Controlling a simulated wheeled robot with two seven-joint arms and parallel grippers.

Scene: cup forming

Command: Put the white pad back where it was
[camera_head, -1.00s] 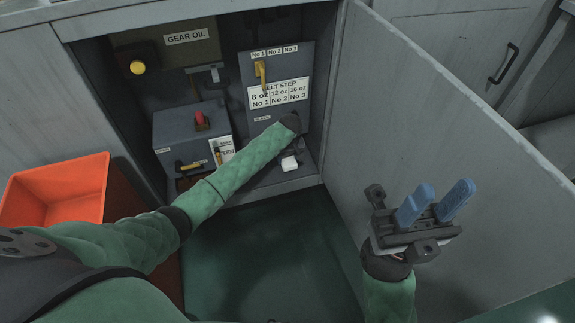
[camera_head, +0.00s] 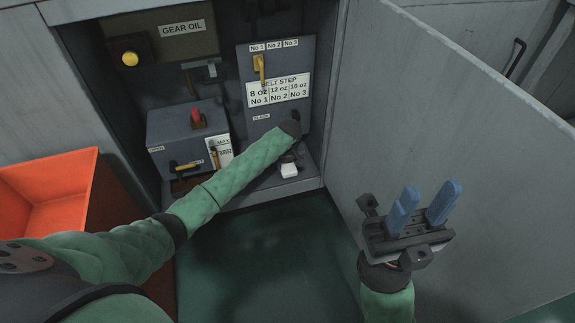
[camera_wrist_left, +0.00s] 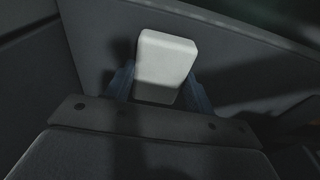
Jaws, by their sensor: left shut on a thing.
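The white pad (camera_head: 289,171) is a small white block low in the right part of the open cabinet, near the front edge of its floor. In the left wrist view the pad (camera_wrist_left: 165,62) sits between the two blue fingers of my left gripper (camera_wrist_left: 158,90), which is shut on it. In the head view my left gripper (camera_head: 290,155) is mostly hidden behind its own wrist. I cannot tell whether the pad touches the cabinet floor. My right gripper (camera_head: 423,205) is open and empty, its blue fingers apart, in front of the cabinet door.
The open cabinet door (camera_head: 440,130) stands on the right. Inside are a grey panel (camera_head: 301,60) with a yellow lever, a grey box (camera_head: 170,128) with a red knob, and a gear oil unit (camera_head: 185,45). An orange bin (camera_head: 75,205) stands at the left.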

